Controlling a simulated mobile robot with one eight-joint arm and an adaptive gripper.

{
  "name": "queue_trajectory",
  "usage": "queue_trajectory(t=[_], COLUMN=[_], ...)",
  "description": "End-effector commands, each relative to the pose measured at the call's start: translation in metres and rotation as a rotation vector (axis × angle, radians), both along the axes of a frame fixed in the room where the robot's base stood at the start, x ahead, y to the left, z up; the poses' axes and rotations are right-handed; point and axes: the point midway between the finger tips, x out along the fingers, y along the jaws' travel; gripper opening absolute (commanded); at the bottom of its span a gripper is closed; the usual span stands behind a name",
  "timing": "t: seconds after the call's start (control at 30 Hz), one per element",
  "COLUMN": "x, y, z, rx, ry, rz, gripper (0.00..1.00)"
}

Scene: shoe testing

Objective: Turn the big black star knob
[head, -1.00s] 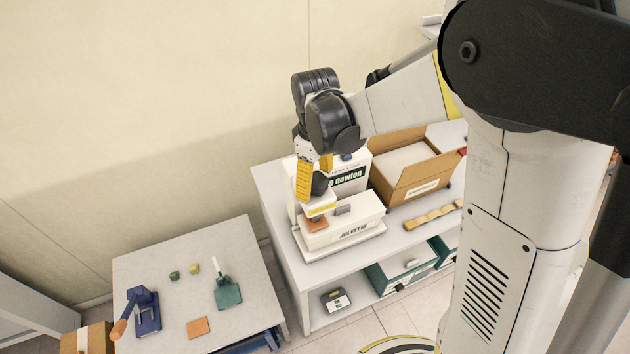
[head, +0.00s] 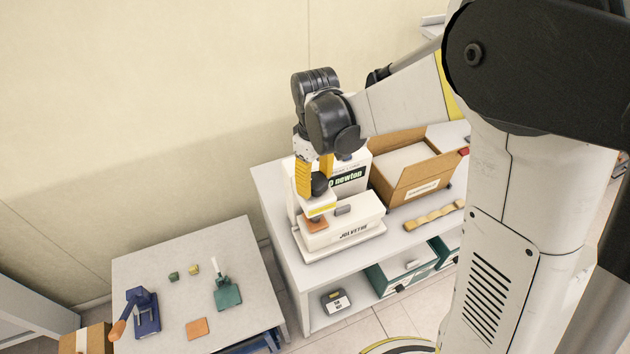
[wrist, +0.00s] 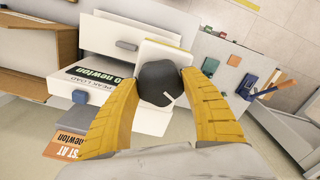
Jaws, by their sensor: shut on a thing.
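The black star knob (wrist: 160,84) sits on top of the white testing machine (head: 340,232). In the wrist view it lies between the two yellow fingers of my gripper (wrist: 162,92), with a small pale mark on it. My gripper (head: 315,186) is shut on the knob from above. In the head view the knob (head: 320,184) shows as a dark patch beside the yellow fingers, partly covered by them.
An open cardboard box (head: 407,188) and a wavy tan strip (head: 434,215) stand to the right on the bench. A lower table (head: 180,262) at left holds a blue hand tool (head: 146,312), a green tool (head: 227,291) and small blocks.

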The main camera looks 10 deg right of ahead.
Motion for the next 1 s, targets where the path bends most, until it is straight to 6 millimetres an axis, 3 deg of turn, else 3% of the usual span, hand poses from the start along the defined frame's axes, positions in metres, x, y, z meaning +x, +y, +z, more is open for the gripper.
queue_trajectory(t=[0.5, 1.0], x=[0.0, 0.0], y=[-0.0001, -0.0001], z=[-0.0005, -0.0001], rx=[0.0, 0.0], ry=[0.0, 0.0], rz=[-0.311, -0.371], gripper=[0.23, 0.23])
